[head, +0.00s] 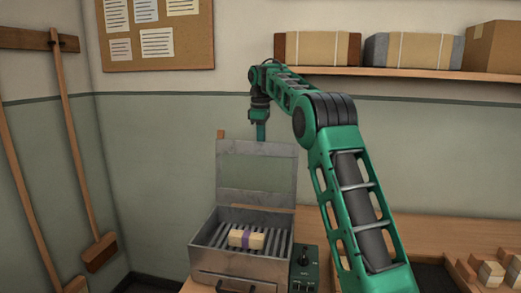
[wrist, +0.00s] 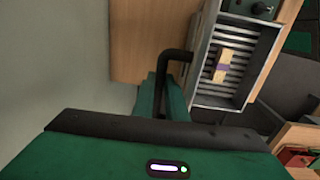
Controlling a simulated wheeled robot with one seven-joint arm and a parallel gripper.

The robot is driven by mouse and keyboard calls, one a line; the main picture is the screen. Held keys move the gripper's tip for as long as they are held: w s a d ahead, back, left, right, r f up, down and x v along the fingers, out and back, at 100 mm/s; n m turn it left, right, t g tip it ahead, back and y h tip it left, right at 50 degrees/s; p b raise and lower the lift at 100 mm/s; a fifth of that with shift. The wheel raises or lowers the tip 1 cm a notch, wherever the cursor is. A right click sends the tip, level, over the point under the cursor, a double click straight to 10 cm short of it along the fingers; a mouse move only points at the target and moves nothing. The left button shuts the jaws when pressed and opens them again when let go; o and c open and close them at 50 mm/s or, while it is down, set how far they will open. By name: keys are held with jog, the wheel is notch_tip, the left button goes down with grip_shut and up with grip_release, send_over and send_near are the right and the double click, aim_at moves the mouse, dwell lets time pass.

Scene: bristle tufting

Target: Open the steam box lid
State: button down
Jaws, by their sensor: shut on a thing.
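The metal steam box (head: 232,275) stands on the wooden bench. Its lid (head: 256,178) is up, standing about upright at the back edge. Inside, a pale block with a purple band (head: 246,239) lies on the slats; it also shows in the wrist view (wrist: 222,68). My gripper (head: 261,137) is at the lid's top edge. In the wrist view its green fingers (wrist: 163,100) are shut on a black bent handle (wrist: 177,54). The fingers hide part of the handle.
A green control box with a knob (head: 304,268) stands right of the steam box. Small blocks (head: 490,270) lie at the far right of the bench. A shelf (head: 420,75) with boxes is above. Brooms (head: 90,190) lean on the left wall.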

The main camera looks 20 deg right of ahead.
jog(key=c, duration=1.8)
grip_release()
jog(key=shift+a+r, duration=0.2)
jog(key=shift+r, duration=0.1)
jog(key=shift+o, duration=0.2)
jog(key=shift+w+d+f, duration=0.1)
jog(key=shift+w+r, duration=0.15)
jog(key=shift+r, duration=1.65)
jog(key=s+a+r, duration=0.4)
jog(key=a+r, duration=0.3)
jog(key=a, duration=0.4)
jog(key=shift+s+r, duration=0.15)
jog(key=shift+r, duration=0.05)
jog(key=shift+s, duration=0.1)
